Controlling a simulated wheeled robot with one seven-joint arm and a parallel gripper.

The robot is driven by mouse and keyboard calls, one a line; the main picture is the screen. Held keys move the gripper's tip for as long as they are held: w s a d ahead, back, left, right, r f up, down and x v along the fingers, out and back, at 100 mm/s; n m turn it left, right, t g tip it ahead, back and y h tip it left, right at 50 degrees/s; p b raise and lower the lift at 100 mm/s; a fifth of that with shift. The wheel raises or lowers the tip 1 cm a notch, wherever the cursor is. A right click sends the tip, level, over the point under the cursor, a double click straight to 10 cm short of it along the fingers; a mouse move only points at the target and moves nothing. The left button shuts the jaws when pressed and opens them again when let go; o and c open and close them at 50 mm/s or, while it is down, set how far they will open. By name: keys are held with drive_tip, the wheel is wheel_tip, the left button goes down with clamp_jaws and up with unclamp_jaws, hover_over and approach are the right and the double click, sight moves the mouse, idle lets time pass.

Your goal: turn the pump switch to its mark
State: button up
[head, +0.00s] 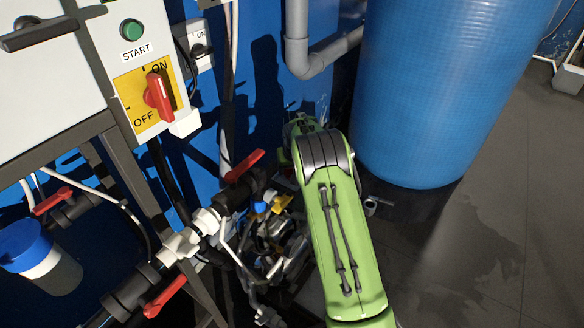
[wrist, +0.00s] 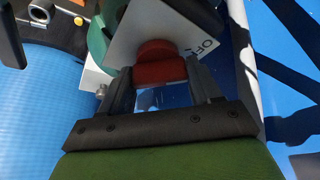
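In the wrist view a red switch knob (wrist: 160,64) sits on a pale square plate (wrist: 127,42) with the word OFF at its right. My gripper (wrist: 160,80) has one dark finger on each side of this knob, and both appear to touch it. The mark is not clear to me in this view. In the head view my green arm reaches down toward the wall beside the blue tank; the gripper and this knob are hidden behind the arm. A separate red rotary switch (head: 158,95) on a yellow ON/OFF plate shows on the panel, away from my arm.
The big blue tank (head: 440,80) stands close to the right of my arm; it also shows at the left of the wrist view (wrist: 40,115). Pipes with red-handled valves (head: 243,166) lie to the left. A green START button (head: 132,29) is on the panel. Floor (head: 500,240) is open at right.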

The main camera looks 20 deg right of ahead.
drive_tip(key=c, duration=0.6)
drive_tip(key=shift+o, duration=0.2)
drive_tip(key=shift+a+r+m+h+p, duration=0.15)
drive_tip(key=shift+m+h+p, duration=0.3)
drive_tip(key=shift+m, duration=0.45)
drive_tip(key=m+h, duration=0.1)
drive_tip(key=m, duration=0.1)
drive_tip(key=shift+m+g+p, duration=0.3)
drive_tip(key=shift+p, duration=0.05)
drive_tip(key=o, duration=1.1)
drive_tip(key=shift+c, duration=0.2)
wheel_tip(320, 180, up, 10)
drive_tip(key=p, duration=0.3)
drive_tip(key=shift+c, duration=0.3)
